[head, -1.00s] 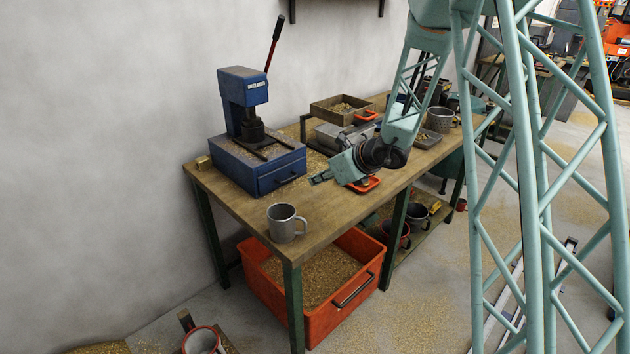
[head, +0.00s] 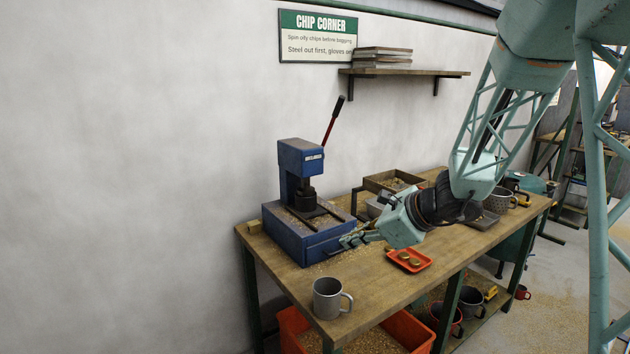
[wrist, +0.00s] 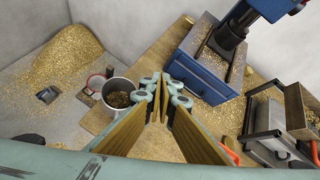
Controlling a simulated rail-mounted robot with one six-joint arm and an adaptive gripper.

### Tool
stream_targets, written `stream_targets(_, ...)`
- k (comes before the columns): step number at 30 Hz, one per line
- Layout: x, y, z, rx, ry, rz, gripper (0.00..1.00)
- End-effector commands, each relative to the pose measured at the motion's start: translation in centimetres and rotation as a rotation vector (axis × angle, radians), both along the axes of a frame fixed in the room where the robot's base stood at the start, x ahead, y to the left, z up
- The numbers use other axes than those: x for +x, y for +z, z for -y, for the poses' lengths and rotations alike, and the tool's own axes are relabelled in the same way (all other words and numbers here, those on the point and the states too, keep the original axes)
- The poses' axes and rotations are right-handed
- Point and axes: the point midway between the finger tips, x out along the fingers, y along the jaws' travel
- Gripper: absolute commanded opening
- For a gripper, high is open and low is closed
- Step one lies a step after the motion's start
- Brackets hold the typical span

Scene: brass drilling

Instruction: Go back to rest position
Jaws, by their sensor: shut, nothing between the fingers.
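My gripper (head: 358,239) is shut and empty, held above the workbench in front of the blue press. In the wrist view its closed fingers (wrist: 163,92) point out over the bench, between a grey mug and the press. My arm reaches down from the upper right in the head view. No thing is held, and the gripper appears apart from the bench top.
The blue press (head: 303,232) stands on the wooden bench (head: 375,288). A grey mug (head: 327,298) is at the front corner. An orange tray (head: 410,261) with brass pieces lies under my wrist. A chip-filled tray (head: 390,182) stands behind. A wall shelf (head: 400,72) is above.

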Motion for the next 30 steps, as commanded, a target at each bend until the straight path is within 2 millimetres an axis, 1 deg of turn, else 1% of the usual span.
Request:
stream_targets(1, -0.8, 0.9, -0.4, -0.016, 0.031, 0.017, 0.0)
stream_targets(3, -2.0, 1.9, -1.0, -0.041, 0.077, 0.036, 0.0)
stream_targets(12, -7.5, 5.6, -2.9, -0.148, 0.267, 0.118, 0.0)
stream_targets(21, -13.2, 8.5, -4.0, -0.262, 0.452, 0.197, 0.0)
stream_targets(30, -19.2, 10.5, -4.3, -0.385, 0.635, 0.269, 0.0)
